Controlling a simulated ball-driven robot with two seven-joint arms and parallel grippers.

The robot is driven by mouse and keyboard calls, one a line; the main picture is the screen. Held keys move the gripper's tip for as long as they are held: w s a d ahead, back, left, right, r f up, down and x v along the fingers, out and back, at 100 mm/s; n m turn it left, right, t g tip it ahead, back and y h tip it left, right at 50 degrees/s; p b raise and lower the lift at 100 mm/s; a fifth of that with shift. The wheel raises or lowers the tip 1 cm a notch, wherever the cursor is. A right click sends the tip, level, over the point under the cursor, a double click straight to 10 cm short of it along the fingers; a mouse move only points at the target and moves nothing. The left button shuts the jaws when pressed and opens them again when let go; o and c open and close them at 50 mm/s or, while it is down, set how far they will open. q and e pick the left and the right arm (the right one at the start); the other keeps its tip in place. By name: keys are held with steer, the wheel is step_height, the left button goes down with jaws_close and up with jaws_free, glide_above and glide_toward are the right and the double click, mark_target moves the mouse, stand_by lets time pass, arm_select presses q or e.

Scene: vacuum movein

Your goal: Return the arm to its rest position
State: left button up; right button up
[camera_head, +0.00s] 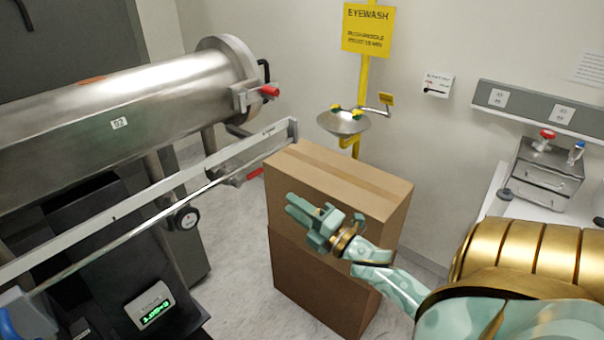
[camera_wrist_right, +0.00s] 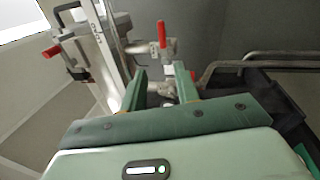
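My right arm, mint green with gold bands, comes in from the lower right of the head view. Its gripper (camera_head: 299,208) is held out in front of the stacked cardboard boxes, with nothing seen in it. In the right wrist view the two green fingers (camera_wrist_right: 160,80) stand apart with an empty gap between them. Beyond the fingertips is a red-handled valve (camera_wrist_right: 162,36); I cannot tell how far off it is. My left gripper does not show in either view.
Two stacked cardboard boxes (camera_head: 340,178) stand mid-floor. A steel cylinder (camera_head: 130,95) and long metal rail (camera_head: 170,183) fill the left. A yellow eyewash station (camera_head: 344,122) is behind; a bench with a steel box (camera_head: 546,175) is right. Clear floor (camera_head: 245,275) shows left of the boxes.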

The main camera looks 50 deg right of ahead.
steer(key=shift+v, duration=0.85)
